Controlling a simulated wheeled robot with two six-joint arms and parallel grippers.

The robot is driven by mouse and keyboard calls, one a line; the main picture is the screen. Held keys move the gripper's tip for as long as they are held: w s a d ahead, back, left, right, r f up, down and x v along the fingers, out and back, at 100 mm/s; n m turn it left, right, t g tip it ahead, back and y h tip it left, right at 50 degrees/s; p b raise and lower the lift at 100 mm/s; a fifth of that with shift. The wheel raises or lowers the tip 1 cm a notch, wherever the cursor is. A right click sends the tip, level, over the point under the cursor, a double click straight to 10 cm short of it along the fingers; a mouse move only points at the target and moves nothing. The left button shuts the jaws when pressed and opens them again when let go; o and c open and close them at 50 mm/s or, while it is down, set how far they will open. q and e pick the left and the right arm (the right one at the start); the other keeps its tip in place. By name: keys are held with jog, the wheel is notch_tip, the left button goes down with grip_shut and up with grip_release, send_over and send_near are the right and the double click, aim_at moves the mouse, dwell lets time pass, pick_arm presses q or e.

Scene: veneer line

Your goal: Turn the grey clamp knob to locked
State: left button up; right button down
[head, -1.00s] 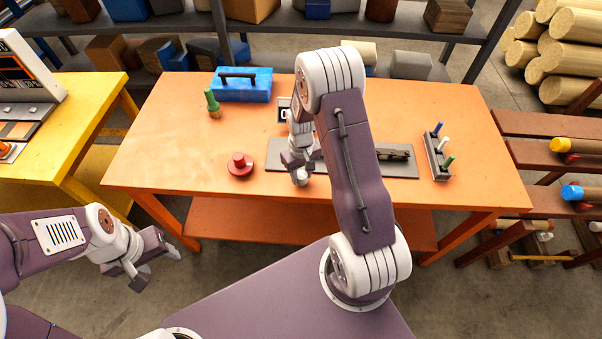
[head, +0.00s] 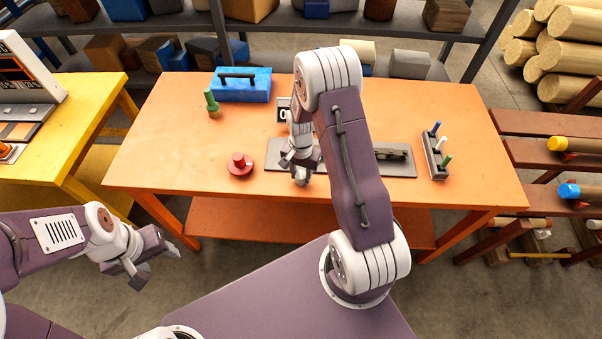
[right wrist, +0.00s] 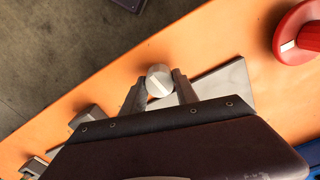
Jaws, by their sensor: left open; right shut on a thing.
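The grey clamp knob (right wrist: 158,75) is a small round knob with a white line on its top, seen in the right wrist view. My right gripper (right wrist: 159,85) has its two fingers around the knob's sides and is shut on it. A dark clamp (head: 392,153) lies at the plate's right end. My left gripper (head: 153,260) is open and empty, off the table's front left. No lock marking is readable.
A red knob (head: 240,164) sits left of the plate; it also shows in the right wrist view (right wrist: 298,32).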

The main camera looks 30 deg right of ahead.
aim_at(301, 174)
jog(key=shift+m, duration=0.9)
jog(key=c, duration=0.9)
grip_release()
jog(key=shift+c, duration=0.2)
jog(key=shift+r, duration=0.15)
notch_tip(301, 174, up, 9)
jog(key=shift+s+f+b, duration=0.1)
jog(key=shift+b, duration=0.25)
